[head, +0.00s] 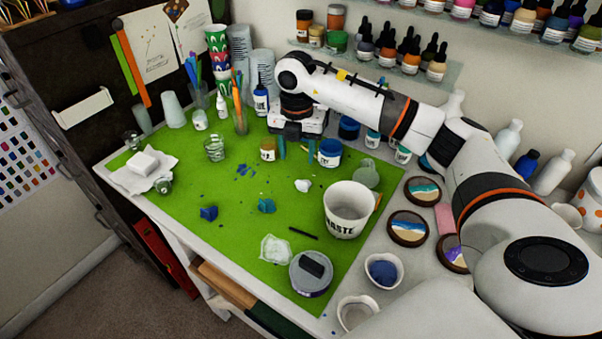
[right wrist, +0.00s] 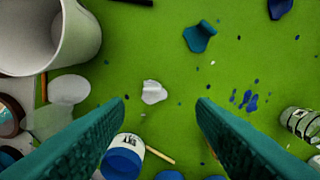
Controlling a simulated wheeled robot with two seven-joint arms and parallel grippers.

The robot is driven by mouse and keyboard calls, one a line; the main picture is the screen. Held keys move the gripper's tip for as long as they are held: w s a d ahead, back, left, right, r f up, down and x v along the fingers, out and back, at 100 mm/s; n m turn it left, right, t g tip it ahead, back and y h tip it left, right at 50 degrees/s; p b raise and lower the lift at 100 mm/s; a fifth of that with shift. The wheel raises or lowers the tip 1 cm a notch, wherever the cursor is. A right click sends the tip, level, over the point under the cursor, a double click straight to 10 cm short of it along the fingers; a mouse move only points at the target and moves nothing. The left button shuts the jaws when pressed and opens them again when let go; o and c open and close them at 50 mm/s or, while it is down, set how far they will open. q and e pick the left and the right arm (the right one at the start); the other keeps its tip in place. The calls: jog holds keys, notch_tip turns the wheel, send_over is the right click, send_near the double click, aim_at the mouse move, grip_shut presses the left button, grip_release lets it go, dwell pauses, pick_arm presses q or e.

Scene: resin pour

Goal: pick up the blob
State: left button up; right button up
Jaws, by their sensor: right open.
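Three small lumps lie on the green mat (head: 160,212), and I cannot tell which is the blob. A white blob (head: 302,185) lies left of the waste cup; it also shows in the right wrist view (right wrist: 153,92). A teal blob (head: 266,205) lies to its left, also in the right wrist view (right wrist: 199,37). A dark blue blob (head: 209,212) lies farther left, partly in the right wrist view (right wrist: 279,8). My right gripper (head: 297,150) is open and empty, pointing down behind the white blob. In the right wrist view its fingertips (right wrist: 161,102) flank the white blob's near side.
The white waste cup (head: 347,222) stands right of the white blob. Small jars, one amber (head: 268,150) and one blue-labelled (head: 330,154), stand near my right gripper. A round grey tin (head: 311,283), a clear crumpled lump (head: 276,249) and a black stick (head: 304,233) lie in front.

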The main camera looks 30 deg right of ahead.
aim_at(302, 181)
jog(key=f, duration=0.2)
jog(key=f+p, duration=0.1)
jog(key=f, duration=0.1)
jog(key=shift+s+d, duration=0.1)
jog(key=shift+s, duration=0.2)
jog(key=shift+w+f, duration=0.1)
jog(key=shift+f, duration=0.25)
jog(key=f+p, duration=0.1)
jog(key=f, duration=0.1)
jog(key=shift+d+f+p, duration=0.3)
jog(key=shift+d+p, duration=0.05)
jog(key=shift+d, duration=0.05)
notch_tip(302, 181, down, 2)
jog(key=shift+f, duration=0.35)
pick_arm(q)
jog(key=r, duration=0.1)
jog(key=s+r, duration=0.1)
jog(key=r, duration=0.1)
jog(key=shift+r, duration=0.2)
pick_arm(e)
grip_shut()
